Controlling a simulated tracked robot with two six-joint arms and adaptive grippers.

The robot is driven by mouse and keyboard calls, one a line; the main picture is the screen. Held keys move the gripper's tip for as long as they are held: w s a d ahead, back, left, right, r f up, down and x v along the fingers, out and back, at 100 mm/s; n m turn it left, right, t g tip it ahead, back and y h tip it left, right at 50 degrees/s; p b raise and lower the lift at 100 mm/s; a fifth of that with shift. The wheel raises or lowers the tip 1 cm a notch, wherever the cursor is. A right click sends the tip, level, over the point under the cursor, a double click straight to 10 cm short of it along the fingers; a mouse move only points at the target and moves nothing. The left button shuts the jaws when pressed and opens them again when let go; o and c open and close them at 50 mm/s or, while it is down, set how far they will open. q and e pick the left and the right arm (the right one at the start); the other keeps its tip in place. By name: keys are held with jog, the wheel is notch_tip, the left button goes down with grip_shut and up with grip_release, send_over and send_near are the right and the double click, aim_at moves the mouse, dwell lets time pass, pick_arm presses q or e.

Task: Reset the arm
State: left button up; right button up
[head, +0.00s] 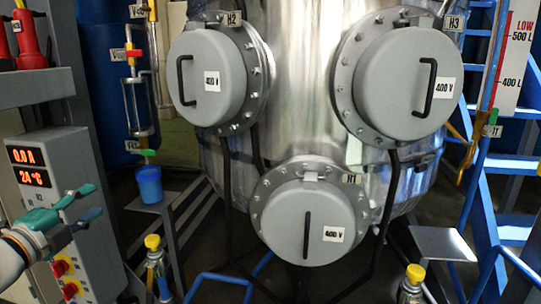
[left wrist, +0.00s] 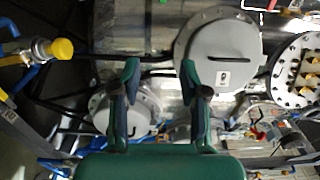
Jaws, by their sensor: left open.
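My left gripper (head: 92,201) is at the lower left of the head view, in front of the grey control box (head: 48,172) with red displays. Its green and blue fingers are spread apart and point right. In the left wrist view, the same gripper (left wrist: 160,68) shows two separated fingers with nothing held between them. The grey round heater covers lie beyond the fingertips there. My right gripper is in neither view.
A metal vessel (head: 296,90) carries grey covers H2 (head: 209,80), H3 (head: 410,80) and H1 (head: 305,225). A blue cup (head: 149,184) stands on a small shelf right of my gripper. Yellow-capped valves (head: 153,243) rise below. Blue stairs (head: 490,190) stand right.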

pick_arm(q)
jog(key=w+d+f+n+g+h, duration=0.15)
jog(key=d+f, duration=0.35)
jog(key=f, duration=0.6)
jog(key=w+d+f+g+h, duration=0.1)
jog(key=w+d+f+g, duration=0.3)
jog(key=f, duration=0.6)
jog(key=s+d+f+n+g, duration=0.1)
jog(key=s+d+f+n, duration=0.2)
jog(key=f, duration=0.6)
jog(key=s+d+f+n+g, duration=0.2)
jog(key=s+d+f, duration=0.2)
jog(key=d+f, duration=0.3)
jog(key=s+d+f+n+g, duration=0.4)
jog(key=s+f+n, duration=0.2)
jog(key=s+f, duration=0.65)
jog(key=s+f+n+g+y, duration=0.2)
jog(key=s+f+n+g, duration=0.4)
jog(key=s+n, duration=0.6)
notch_tip(320, 180, up, 35)
jog(key=s+m+t+p, duration=0.1)
jog(key=m+p, duration=0.1)
jog(key=p, duration=3.4)
jog(key=shift+s+d+r, duration=0.15)
jog(key=shift+s+d, duration=0.05)
jog(key=shift+d, duration=0.15)
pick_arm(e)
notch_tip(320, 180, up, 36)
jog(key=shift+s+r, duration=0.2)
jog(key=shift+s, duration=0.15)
